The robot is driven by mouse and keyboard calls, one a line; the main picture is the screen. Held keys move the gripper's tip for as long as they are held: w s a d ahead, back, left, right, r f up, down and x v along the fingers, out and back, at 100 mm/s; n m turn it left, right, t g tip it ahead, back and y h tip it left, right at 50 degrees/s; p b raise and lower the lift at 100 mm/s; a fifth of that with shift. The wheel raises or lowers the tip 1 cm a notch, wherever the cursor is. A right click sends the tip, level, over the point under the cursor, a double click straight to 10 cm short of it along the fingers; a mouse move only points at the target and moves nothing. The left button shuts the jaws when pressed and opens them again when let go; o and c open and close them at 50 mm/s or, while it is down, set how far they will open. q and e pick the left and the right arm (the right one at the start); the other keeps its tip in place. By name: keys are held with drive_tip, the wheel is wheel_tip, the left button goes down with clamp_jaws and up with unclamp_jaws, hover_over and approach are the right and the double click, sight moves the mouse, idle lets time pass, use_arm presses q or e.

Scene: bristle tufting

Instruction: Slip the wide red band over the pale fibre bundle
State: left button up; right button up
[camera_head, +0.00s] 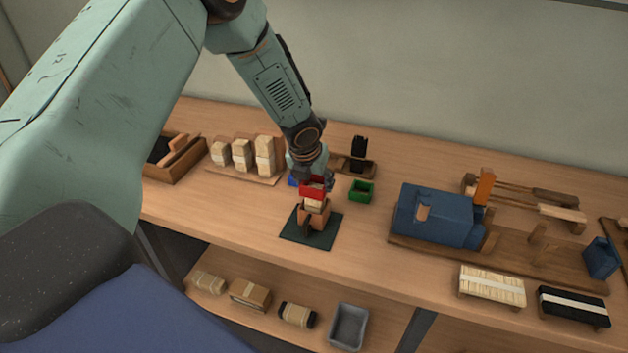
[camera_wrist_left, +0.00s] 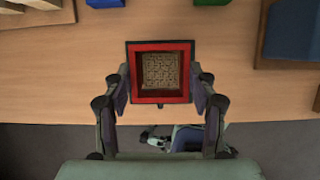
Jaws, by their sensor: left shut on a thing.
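The wide red band (camera_wrist_left: 160,99) is a square, open frame. My left gripper (camera_head: 311,178) is shut on it, with a finger on its left and right sides in the left wrist view. The pale fibre bundle (camera_head: 314,205) stands upright in a brown holder (camera_head: 312,218) on a dark green mat (camera_head: 325,240). In the wrist view the bundle's end (camera_wrist_left: 160,71) shows inside the band's opening, with dark gaps around it. In the head view the band (camera_head: 313,194) is at the bundle's upper end. I cannot tell how far it surrounds it. My right gripper is not in view.
A green box (camera_head: 361,191) stands right of the mat, and a blue one is partly hidden behind my gripper. Pale bundles (camera_head: 242,156) stand on a board at left. A blue machine (camera_head: 435,215) stands at right.

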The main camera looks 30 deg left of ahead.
use_arm(q)
drive_tip(key=shift+f+b, duration=1.15)
drive_tip(key=shift+f, duration=1)
drive_tip(key=o, duration=0.9)
drive_tip(key=shift+c, duration=0.2)
drive_tip(key=shift+o, duration=0.3)
drive_tip(key=shift+o, duration=1.4)
wheel_tip(320, 180, up, 11)
drive_tip(key=p, duration=1.2)
